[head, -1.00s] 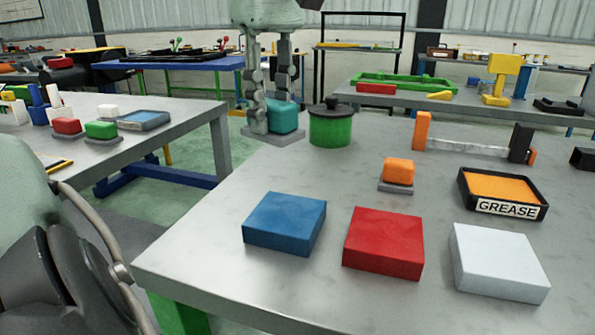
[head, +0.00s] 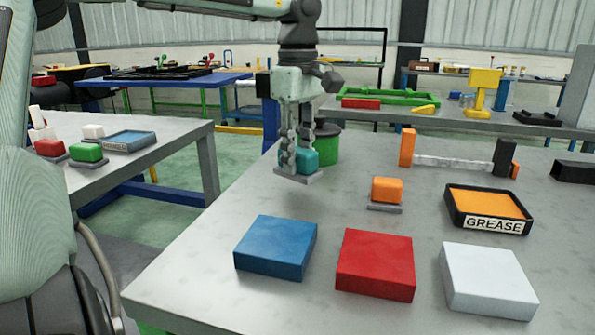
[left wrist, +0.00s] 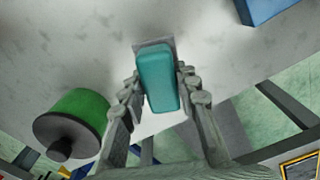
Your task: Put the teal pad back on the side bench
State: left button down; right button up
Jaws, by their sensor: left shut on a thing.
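The teal pad (head: 306,158) is a rounded block on a thin grey plate (head: 300,176). My left gripper (head: 297,155) points down and is shut on the pad near the left edge of the front table (head: 235,205). In the left wrist view the pad (left wrist: 160,80) sits between the two fingers (left wrist: 160,112), with part of the grey plate (left wrist: 152,43) showing. I cannot tell whether the plate touches the tabletop. A side bench (head: 180,138) stands at the left across a floor gap. My right gripper is not in view.
A green pot (head: 327,145) stands close behind the gripper. An orange pad (head: 387,189), a grease tray (head: 487,208), and blue (head: 275,247), red (head: 375,264) and white (head: 488,280) blocks lie on the front table. The side bench holds red (head: 50,148), green (head: 86,152) and white pads and a blue-grey tray (head: 128,140).

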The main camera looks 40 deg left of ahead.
aim_at(298, 173)
pick_arm(q)
notch_tip(298, 173, down, 4)
jog(key=shift+r, duration=0.2)
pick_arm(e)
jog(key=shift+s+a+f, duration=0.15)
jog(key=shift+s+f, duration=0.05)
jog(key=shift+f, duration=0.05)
pick_arm(q)
jog(key=shift+f, duration=0.1)
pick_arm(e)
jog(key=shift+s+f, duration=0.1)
pick_arm(q)
jog(key=shift+f, duration=0.1)
jog(key=c, duration=1.1)
grip_release()
jog(key=shift+c, duration=0.2)
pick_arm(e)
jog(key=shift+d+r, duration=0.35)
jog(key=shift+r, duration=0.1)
